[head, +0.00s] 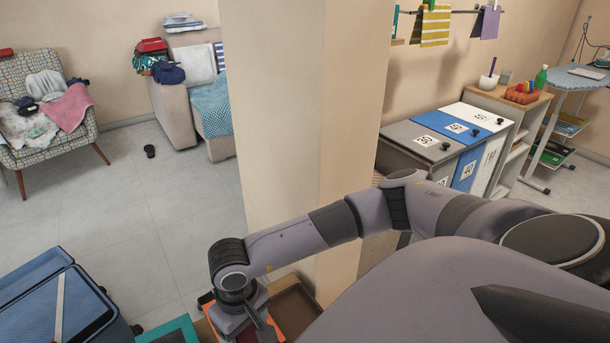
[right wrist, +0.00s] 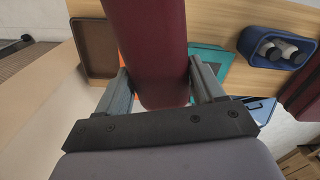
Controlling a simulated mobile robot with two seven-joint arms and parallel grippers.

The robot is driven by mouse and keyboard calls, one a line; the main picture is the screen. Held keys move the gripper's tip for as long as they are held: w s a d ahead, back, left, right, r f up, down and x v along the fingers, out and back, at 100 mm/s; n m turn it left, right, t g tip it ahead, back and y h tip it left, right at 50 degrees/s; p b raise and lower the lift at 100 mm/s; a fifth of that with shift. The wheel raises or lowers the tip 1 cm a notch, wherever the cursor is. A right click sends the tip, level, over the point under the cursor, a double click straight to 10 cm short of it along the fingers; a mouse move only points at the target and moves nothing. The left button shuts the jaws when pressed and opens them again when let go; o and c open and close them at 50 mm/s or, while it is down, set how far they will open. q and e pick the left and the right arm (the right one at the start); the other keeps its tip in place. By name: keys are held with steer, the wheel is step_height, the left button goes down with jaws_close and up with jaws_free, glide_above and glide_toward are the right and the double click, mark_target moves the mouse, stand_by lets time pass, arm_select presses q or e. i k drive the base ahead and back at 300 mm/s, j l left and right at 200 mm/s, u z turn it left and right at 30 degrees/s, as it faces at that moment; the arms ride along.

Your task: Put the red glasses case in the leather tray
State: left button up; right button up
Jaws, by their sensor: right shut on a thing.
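The red glasses case (right wrist: 150,40), a long dark red padded shape, is clamped between the two fingers of my right gripper (right wrist: 159,72) in the right wrist view. The brown leather tray (right wrist: 97,48) lies on the wooden surface to the left of the case in that view and looks empty where I see it. In the head view my right gripper (head: 244,325) points down at the bottom edge, and part of the tray (head: 296,308) shows to its right. The case is not clearly visible there. My left gripper is not in view.
An orange item and a teal item (right wrist: 208,62) lie on the wooden surface (right wrist: 225,22) near the case. A blue bin (right wrist: 277,45) holds rolled things. Another dark red object is at the right edge. A pillar (head: 300,120) stands close behind the arm. An open blue suitcase (head: 55,300) is at left.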

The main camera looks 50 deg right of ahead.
mark_target(299, 322)
steer(key=l+u, duration=0.1)
steer(key=l, duration=0.25)
steer(key=k+l, duration=0.15)
steer(key=l, duration=0.2)
steer(key=k+l+u, duration=0.15)
steer(key=l, duration=0.2)
steer(key=l+u, duration=0.1)
steer(key=l, duration=0.25)
